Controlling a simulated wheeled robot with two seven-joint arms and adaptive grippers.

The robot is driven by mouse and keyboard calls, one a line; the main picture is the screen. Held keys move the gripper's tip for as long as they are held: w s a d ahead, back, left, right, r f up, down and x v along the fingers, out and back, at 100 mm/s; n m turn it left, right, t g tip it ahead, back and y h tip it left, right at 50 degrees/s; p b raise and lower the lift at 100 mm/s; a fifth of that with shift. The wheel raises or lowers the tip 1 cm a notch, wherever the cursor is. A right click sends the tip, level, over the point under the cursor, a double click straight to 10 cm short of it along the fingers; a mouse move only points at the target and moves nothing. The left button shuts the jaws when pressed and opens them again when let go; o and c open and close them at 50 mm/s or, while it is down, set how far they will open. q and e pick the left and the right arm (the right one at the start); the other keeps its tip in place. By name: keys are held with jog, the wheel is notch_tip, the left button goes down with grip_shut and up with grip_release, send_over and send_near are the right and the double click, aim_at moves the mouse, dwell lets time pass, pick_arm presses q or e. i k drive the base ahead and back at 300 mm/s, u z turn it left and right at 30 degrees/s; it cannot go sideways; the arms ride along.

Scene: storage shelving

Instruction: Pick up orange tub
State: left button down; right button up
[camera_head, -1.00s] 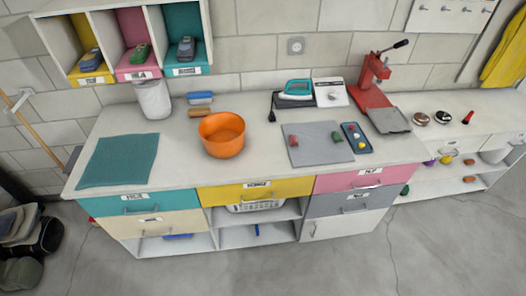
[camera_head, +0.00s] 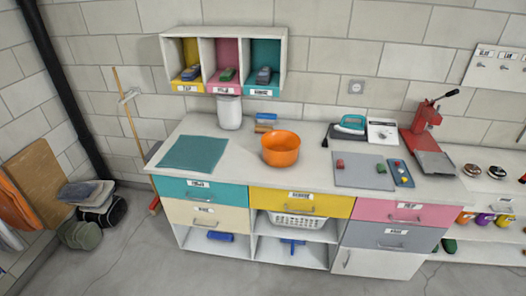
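The orange tub (camera_head: 281,150) is a round, open bowl-like tub. It stands upright on the white countertop (camera_head: 232,158), near the middle, above the yellow drawer (camera_head: 300,203). Its inside looks empty. Neither of my grippers shows in the head view, and nothing touches the tub from my side.
A teal mat (camera_head: 193,153) lies left of the tub, and a white canister (camera_head: 229,112) stands behind it. A grey mat (camera_head: 361,171) with small blocks and a blue tray (camera_head: 400,173) are to the right. A red press (camera_head: 424,125) stands farther right. The floor in front is clear.

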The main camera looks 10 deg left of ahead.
aim_at(281, 147)
jog(key=u, duration=0.65)
jog(key=i, duration=0.6)
jog(key=u, duration=0.8)
jog(key=i, duration=0.85)
jog(key=z, duration=0.2)
